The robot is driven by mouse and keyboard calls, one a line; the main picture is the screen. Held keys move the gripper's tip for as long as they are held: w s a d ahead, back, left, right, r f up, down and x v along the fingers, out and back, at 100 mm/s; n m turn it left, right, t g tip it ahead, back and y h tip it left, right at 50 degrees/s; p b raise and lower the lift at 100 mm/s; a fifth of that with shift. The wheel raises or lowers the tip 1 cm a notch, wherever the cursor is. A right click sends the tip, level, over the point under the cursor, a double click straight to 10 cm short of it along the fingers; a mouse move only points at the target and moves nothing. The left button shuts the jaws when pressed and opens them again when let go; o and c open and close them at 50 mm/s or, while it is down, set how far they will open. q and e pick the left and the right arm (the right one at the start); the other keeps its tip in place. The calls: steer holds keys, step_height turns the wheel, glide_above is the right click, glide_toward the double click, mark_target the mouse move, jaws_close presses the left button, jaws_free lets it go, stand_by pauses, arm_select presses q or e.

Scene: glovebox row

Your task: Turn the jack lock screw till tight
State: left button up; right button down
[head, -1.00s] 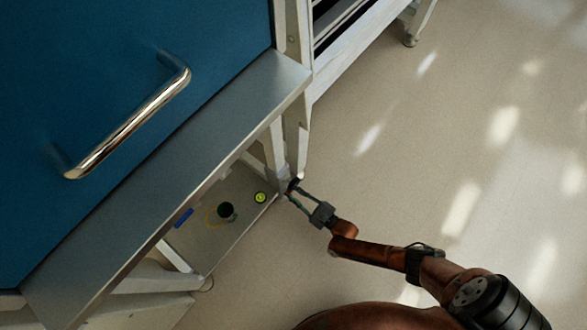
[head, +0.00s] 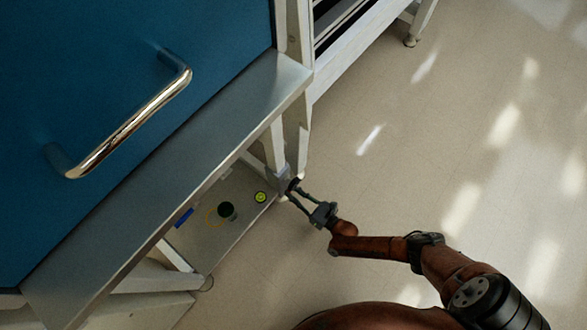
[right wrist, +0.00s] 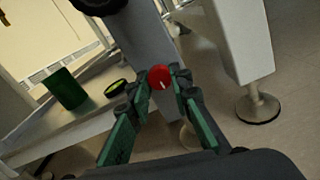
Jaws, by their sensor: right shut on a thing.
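The jack lock screw has a round red head with a white mark and shows in the right wrist view (right wrist: 160,77), in front of a grey metal post (right wrist: 150,50). My right gripper (right wrist: 163,82) is shut on the red head, one green finger on each side. In the head view my right gripper (head: 292,190) reaches the foot of the bench leg, and its fingertips hide most of the screw there. My left gripper is not in view.
A low shelf (head: 212,248) holds a dark green cylinder (head: 228,210), a yellow-green round item (head: 261,197) and a blue item (head: 184,217). A steel ledge (head: 170,190) and blue door with handle (head: 130,125) stand above. The floor at right is clear.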

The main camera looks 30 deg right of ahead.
steer(key=shift+f+m, duration=0.1)
steer(key=shift+m, duration=0.2)
stand_by(0.4)
steer(key=c, duration=1.7)
jaws_free()
steer(key=shift+c, duration=0.2)
steer(key=v, duration=1.2)
